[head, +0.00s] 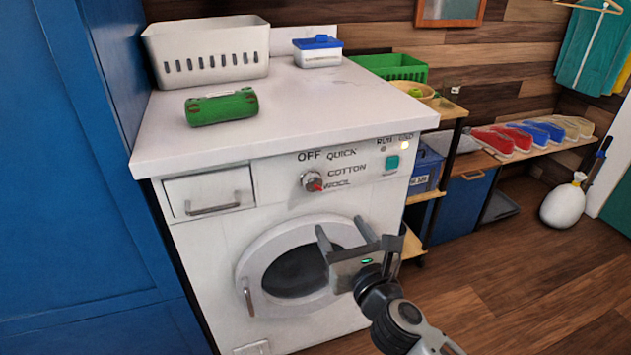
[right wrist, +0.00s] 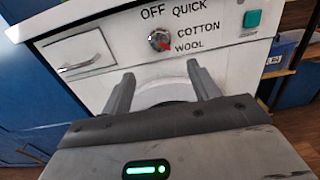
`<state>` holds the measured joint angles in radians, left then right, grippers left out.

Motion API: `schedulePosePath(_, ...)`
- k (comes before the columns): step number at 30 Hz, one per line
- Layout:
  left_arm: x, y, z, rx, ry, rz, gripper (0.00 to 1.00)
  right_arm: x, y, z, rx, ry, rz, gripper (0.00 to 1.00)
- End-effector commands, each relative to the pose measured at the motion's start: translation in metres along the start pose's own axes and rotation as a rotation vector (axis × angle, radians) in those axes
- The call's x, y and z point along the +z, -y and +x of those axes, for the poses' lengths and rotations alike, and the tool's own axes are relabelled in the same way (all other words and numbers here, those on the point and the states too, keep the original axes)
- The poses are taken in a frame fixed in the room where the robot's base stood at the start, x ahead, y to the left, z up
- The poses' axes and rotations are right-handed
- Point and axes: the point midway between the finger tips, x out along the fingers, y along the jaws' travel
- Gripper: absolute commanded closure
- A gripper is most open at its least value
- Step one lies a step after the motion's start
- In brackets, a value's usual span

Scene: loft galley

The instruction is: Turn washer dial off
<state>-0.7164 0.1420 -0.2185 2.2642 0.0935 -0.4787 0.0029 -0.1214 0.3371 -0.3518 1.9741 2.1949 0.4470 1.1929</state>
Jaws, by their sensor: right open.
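The washer (head: 220,262) is white, with a round door below its control panel. Its dial (head: 312,181) is a grey knob with a red pointer mark, among the labels OFF, QUICK, COTTON and WOOL. The red mark points toward WOOL, at the lower right. The dial also shows in the right wrist view (right wrist: 159,40), beyond the fingertips. My right gripper (head: 342,236) is open and empty, in front of the washer door and below the dial, apart from it. Its two fingers also show in the right wrist view (right wrist: 158,80). My left gripper is not in view.
A drawer with a handle (head: 212,209) is left of the dial, and a green button (head: 392,163) is right of it. A green roll (head: 222,107) and a white basket (head: 207,52) stand on the top. A blue cabinet (head: 75,180) borders the left side.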

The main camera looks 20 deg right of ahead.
Motion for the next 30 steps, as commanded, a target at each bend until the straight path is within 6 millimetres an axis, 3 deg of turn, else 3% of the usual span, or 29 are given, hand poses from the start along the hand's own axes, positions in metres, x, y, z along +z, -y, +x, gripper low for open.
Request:
schedulePosePath(18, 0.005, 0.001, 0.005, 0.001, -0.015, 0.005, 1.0, 0.001, -0.001, 0.124, 0.002, 0.005, -0.006, 0.4)
schedulePosePath(24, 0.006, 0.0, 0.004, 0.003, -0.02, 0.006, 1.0, 0.001, -0.001, 0.144, 0.003, 0.004, -0.006, 0.4)
schedulePosePath(30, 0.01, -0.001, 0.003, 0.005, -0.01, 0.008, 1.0, 0.001, -0.001, 0.148, 0.003, 0.003, -0.005, 0.4)
